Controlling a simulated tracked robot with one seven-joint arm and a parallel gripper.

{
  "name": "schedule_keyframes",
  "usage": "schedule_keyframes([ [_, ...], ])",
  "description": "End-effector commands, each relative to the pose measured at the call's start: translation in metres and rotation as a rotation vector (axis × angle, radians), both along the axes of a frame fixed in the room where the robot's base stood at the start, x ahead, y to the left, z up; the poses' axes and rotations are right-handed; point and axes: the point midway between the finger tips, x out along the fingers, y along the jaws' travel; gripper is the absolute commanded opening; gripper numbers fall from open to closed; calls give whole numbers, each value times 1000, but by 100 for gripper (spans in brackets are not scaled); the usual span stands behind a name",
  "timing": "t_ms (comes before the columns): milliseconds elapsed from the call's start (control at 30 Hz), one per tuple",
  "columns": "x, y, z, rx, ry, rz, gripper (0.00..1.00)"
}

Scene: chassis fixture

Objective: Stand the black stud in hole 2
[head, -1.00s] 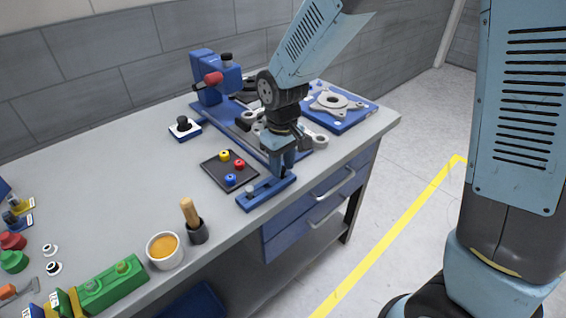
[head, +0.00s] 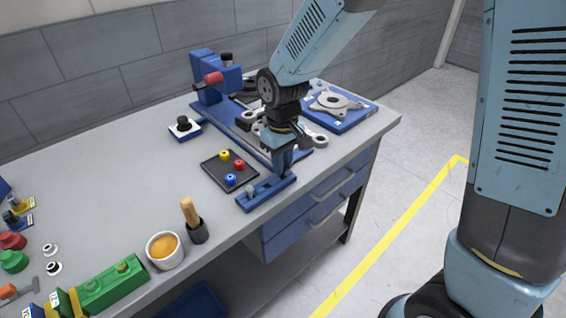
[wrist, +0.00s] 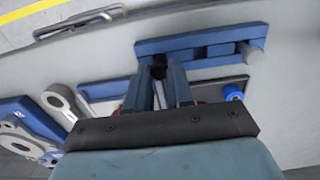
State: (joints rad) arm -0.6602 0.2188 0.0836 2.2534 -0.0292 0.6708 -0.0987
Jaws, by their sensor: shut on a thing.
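My gripper (head: 282,173) points down over the right end of the blue rack (head: 263,195), near the front edge of the bench. In the wrist view its two blue fingers (wrist: 158,80) are shut on the black stud (wrist: 158,70), of which only a small dark part shows. The stud is at the rack's left end in that view; I cannot tell whether it is still seated or lifted clear. The stud is hidden by the fingers in the head view. I cannot make out hole 2; my arm covers part of the blue fixture (head: 213,113) behind.
A grey stud (wrist: 250,50) stands at the rack's other end. A dark tray (head: 213,172) with yellow, red and blue pieces lies beside the rack. A blue plate with a grey flange (head: 335,102) is at the back right. The bench's left middle (head: 100,180) is clear.

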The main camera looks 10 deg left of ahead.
Motion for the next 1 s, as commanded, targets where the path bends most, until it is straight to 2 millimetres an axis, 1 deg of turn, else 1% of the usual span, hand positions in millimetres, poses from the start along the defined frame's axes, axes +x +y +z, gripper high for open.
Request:
schedule_keyframes([
  [400, 0, 0, 14, 1, -1, 0, 0],
  [733, 0, 0, 20, 2, -1, 0, 0],
  [1000, 0, 0, 36, 2, -1, 0, 0],
])
